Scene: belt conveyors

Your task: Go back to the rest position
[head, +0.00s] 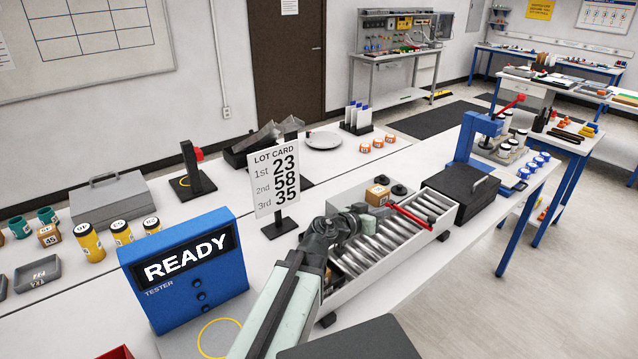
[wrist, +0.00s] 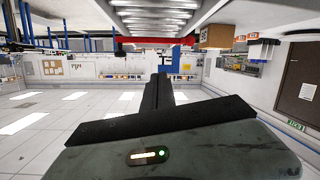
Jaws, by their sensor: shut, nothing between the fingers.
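My gripper (head: 362,218) is at the end of my grey-green arm, low over the left side of a roller conveyor (head: 374,262). In the wrist view my gripper (wrist: 160,84) shows its dark fingers together, with nothing between them. That view looks upside down, with the rollers (wrist: 155,14) at the top. A red bar (head: 409,217) lies across the conveyor beyond my gripper. A small brown box (head: 377,195) stands past my gripper, by the conveyor's far side. My arm hides part of the conveyor.
A blue tester (head: 190,270) reading READY stands left of my arm. A lot card sign (head: 276,182) showing 23, 58, 35 stands just behind it. A black case (head: 460,192) sits at the conveyor's far end. Open floor (head: 480,290) lies to the right.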

